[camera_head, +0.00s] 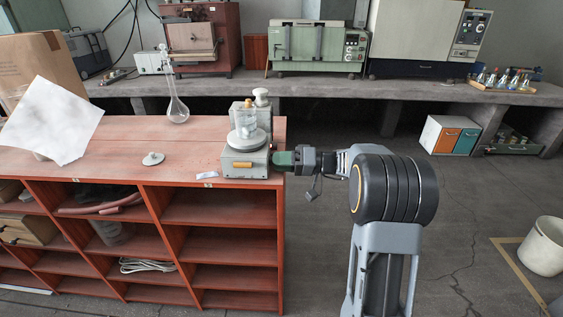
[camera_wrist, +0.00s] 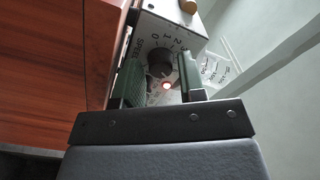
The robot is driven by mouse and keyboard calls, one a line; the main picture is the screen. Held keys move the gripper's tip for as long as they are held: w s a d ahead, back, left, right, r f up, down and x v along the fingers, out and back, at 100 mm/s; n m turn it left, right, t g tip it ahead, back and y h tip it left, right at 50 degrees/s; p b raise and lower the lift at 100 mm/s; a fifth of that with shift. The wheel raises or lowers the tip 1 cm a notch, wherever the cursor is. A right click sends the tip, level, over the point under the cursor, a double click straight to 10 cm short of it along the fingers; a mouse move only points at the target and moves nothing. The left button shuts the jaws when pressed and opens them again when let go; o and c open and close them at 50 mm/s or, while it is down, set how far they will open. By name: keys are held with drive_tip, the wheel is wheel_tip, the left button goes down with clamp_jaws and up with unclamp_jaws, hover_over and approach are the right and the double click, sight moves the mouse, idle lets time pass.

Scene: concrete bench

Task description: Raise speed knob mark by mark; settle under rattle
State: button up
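The stirrer (camera_head: 245,163) is a grey box with a round top plate, at the right end of the red bench in the head view. A glass beaker (camera_head: 246,122) stands on the plate. In the wrist view its panel (camera_wrist: 180,20) reads SPEED, with marks 0, 1, 2 and 3 visible around a dark knob (camera_wrist: 160,61). A small lamp (camera_wrist: 166,86) glows red below the knob. My gripper (camera_head: 280,158) is at the stirrer's right side. Its green fingers (camera_wrist: 160,66) are apart, one on each side of the knob. I cannot tell whether they touch it. The pointer is unclear.
A round-bottomed flask (camera_head: 177,108), a small white lidded piece (camera_head: 153,159) and a paper sheet (camera_head: 52,122) are on the red bench (camera_head: 120,130). A white-capped bottle (camera_head: 262,96) stands just behind the stirrer. The floor to the right is mostly open, with a bin (camera_head: 545,248).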

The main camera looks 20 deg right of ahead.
drive_tip(key=shift+c, duration=0.3)
drive_tip(key=c, duration=0.6)
drive_tip(key=m+p, duration=0.1)
drive_tip(key=m, duration=0.2)
drive_tip(key=shift+m, duration=0.3)
drive_tip(key=o, duration=0.7)
drive_tip(key=shift+c, duration=0.2)
drive_tip(key=v, duration=1.4)
